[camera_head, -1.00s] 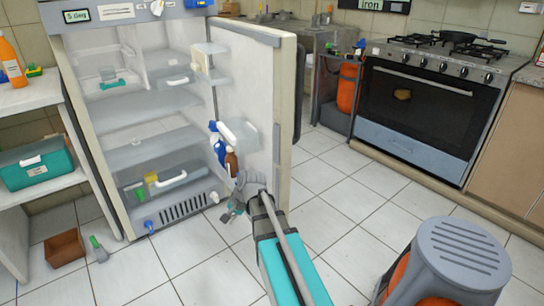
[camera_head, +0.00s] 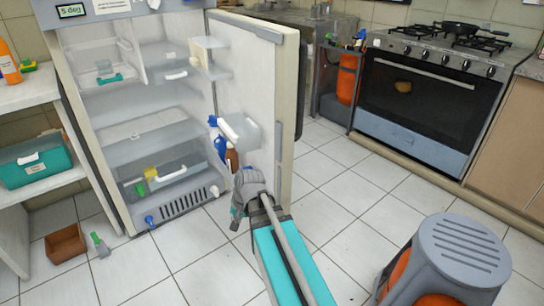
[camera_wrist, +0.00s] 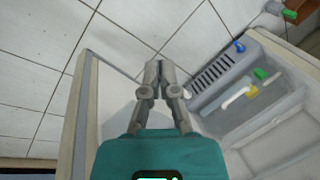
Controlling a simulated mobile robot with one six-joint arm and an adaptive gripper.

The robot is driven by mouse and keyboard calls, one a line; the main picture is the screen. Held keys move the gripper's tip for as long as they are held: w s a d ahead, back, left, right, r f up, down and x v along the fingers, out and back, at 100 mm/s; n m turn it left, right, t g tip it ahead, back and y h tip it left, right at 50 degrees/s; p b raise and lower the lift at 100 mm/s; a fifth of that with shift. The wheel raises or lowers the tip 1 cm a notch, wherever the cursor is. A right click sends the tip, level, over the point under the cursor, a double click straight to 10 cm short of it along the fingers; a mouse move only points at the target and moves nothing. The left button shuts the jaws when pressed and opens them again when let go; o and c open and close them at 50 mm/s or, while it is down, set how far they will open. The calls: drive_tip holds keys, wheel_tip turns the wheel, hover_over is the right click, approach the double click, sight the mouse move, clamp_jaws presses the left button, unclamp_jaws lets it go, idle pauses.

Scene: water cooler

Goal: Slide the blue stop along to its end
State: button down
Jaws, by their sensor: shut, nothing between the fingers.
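A small blue piece (camera_head: 150,220) sits low at the left end of the vent on the open fridge's base; it also shows in the wrist view (camera_wrist: 239,46). I cannot tell for sure that it is the stop. My gripper (camera_head: 237,220) is low in front of the fridge, near the lower edge of the open door. In the wrist view my gripper (camera_wrist: 158,68) is shut and empty, its fingertips together over the floor. It is apart from the blue piece, which lies to the upper right there. No track for the piece can be made out.
The open fridge door (camera_head: 255,90) stands close to my gripper. A clear drawer (camera_head: 170,178) is above the vent (camera_head: 184,206). A brown box (camera_head: 65,244) and a green-topped bottle (camera_head: 99,245) are on the floor at left. A grey-orange stool (camera_head: 450,255) is at right.

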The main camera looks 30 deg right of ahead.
drive_tip(key=w+d+m+t+y+b, duration=0.1)
drive_tip(key=w+d+m, duration=0.2)
drive_tip(key=d+m, duration=0.1)
drive_tip(key=w+d+m+t+y+b, duration=0.1)
drive_tip(key=w+d+m+t, duration=0.1)
drive_tip(key=w+d+m, duration=0.2)
drive_tip(key=w+d+m+t+y+b, duration=0.1)
drive_tip(key=w+d+m+t+b, duration=0.1)
drive_tip(key=d, duration=0.4)
drive_tip(key=shift+w+r+m, duration=0.2)
drive_tip(key=shift+w+m, duration=0.15)
drive_tip(key=shift+m, duration=0.35)
drive_tip(key=shift+w+r+m, duration=0.2)
drive_tip(key=shift+w+m, duration=0.15)
drive_tip(key=shift+m, duration=0.35)
drive_tip(key=w+d+r+m+t+b, duration=0.1)
drive_tip(key=d+r+m+t, duration=0.1)
drive_tip(key=d+m, duration=0.4)
drive_tip(key=w+d+r+m+t+b, duration=0.1)
drive_tip(key=d+m+t, duration=0.3)
drive_tip(key=d, duration=0.8)
drive_tip(key=shift+w+d+r+m+t+b, duration=0.25)
drive_tip(key=shift+r+m+b, duration=0.3)
drive_tip(key=shift+m, duration=0.65)
drive_tip(key=shift+w+a+f, duration=0.1)
drive_tip(key=shift+f, duration=0.05)
